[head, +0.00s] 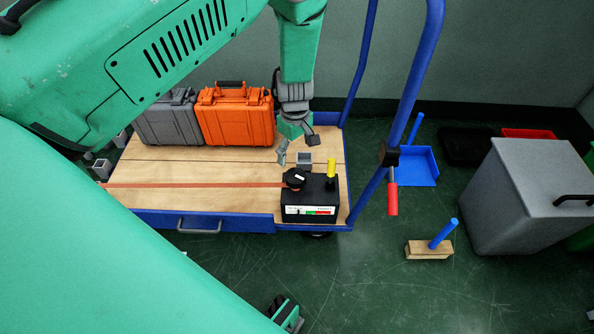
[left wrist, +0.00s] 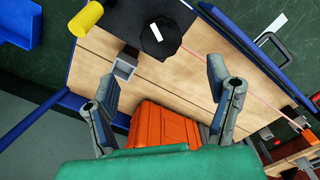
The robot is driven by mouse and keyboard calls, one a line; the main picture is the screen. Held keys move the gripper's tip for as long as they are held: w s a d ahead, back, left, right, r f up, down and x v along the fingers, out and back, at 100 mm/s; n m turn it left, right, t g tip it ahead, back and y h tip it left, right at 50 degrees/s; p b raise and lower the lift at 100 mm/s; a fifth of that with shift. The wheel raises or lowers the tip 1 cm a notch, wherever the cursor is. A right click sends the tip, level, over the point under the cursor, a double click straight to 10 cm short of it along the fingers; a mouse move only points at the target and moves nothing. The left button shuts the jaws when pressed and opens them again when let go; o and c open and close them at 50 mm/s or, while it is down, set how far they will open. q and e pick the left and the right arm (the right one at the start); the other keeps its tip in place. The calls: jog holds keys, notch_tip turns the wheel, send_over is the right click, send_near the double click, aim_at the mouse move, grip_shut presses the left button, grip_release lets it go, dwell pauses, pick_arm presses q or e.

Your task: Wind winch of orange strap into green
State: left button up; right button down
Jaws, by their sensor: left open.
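The winch is a black box (head: 312,205) with a round black knob (head: 295,178), a yellow grip (head: 331,168) and a green-red scale on its front. It sits at the cart's right front corner. The orange strap (head: 200,185) runs taut from it leftward across the deck. My left gripper (head: 298,146) is open and empty above the deck, just behind the knob and pointing down. In the left wrist view, its fingers (left wrist: 163,80) are spread apart, with the knob (left wrist: 160,37) beyond them, untouched. A green and grey part at the head view's bottom edge may be my right gripper; its jaws are unclear.
An orange case (head: 235,118) and a grey case (head: 168,120) stand at the back of the wooden cart deck (head: 180,150). A small grey square tube (head: 304,158) stands behind the winch. The cart's blue handle (head: 412,75) rises at the right. A grey bin stands further right.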

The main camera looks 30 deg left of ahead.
pick_arm(q)
jog(key=b, duration=0.2)
send_over(298, 176)
jog(key=a, duration=0.2)
jog(key=f, duration=0.5)
jog(key=shift+s+d, duration=0.15)
jog(key=shift+d, duration=0.1)
jog(key=f, duration=0.2)
jog(key=d+f+b, duration=0.1)
jog(key=f+b, duration=0.1)
jog(key=f, duration=0.1)
jog(key=shift+d+f, duration=0.3)
jog(key=shift+d, duration=0.1)
jog(key=shift+a+f, duration=0.4)
jog(key=shift+a, duration=0.25)
jog(key=shift+d, duration=0.25)
jog(key=c, duration=0.9)
jog(key=shift+d+r, duration=0.1)
jog(key=shift+d, duration=0.15)
jog(key=shift+c, duration=1.4)
pick_arm(e)
notch_tip(298, 176, down, 5)
jog(key=shift+r, duration=0.15)
